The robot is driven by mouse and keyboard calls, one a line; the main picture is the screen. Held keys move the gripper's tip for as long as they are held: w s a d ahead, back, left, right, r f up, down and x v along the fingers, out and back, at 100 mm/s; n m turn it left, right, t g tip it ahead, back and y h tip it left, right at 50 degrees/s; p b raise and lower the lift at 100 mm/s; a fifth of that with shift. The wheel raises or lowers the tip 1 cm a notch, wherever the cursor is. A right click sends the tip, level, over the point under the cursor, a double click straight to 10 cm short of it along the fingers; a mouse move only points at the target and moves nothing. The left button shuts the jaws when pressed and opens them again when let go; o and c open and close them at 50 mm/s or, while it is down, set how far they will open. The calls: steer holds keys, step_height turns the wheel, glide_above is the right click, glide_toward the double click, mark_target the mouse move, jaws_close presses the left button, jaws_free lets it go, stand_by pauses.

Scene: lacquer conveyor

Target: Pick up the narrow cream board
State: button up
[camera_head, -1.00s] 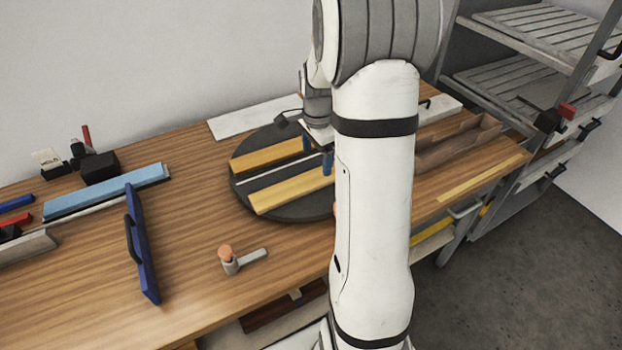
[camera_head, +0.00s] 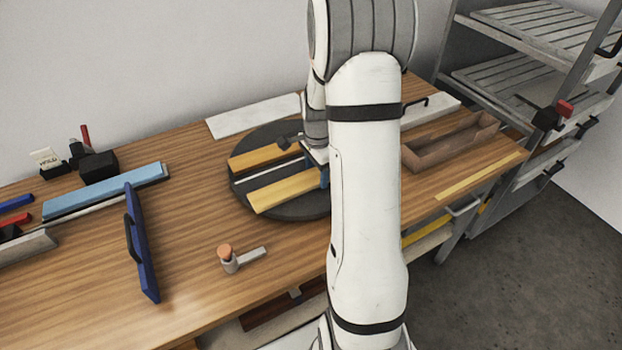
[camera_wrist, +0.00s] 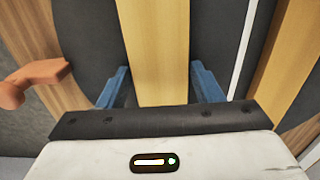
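The narrow cream board (camera_head: 285,190) is a pale yellow strip on the front part of the dark round turntable (camera_head: 242,199). In the wrist view the same board (camera_wrist: 155,35) runs up the middle between my two blue fingers. My gripper (camera_wrist: 160,67) is open and straddles the board, with a gap visible on each side. In the head view my gripper (camera_head: 318,172) is at the board's right end, partly hidden behind my arm. That end of the board is hidden there too.
A darker orange-brown board (camera_head: 262,158) and a thin white strip (camera_head: 270,174) lie behind it on the turntable. An orange-tipped tool (camera_head: 228,258) lies in front on the bench. A blue panel (camera_head: 141,245) stands left; a brown open tray (camera_head: 450,147) is right.

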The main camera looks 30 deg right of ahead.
steer(key=c, duration=0.7)
steer(key=shift+r, duration=0.1)
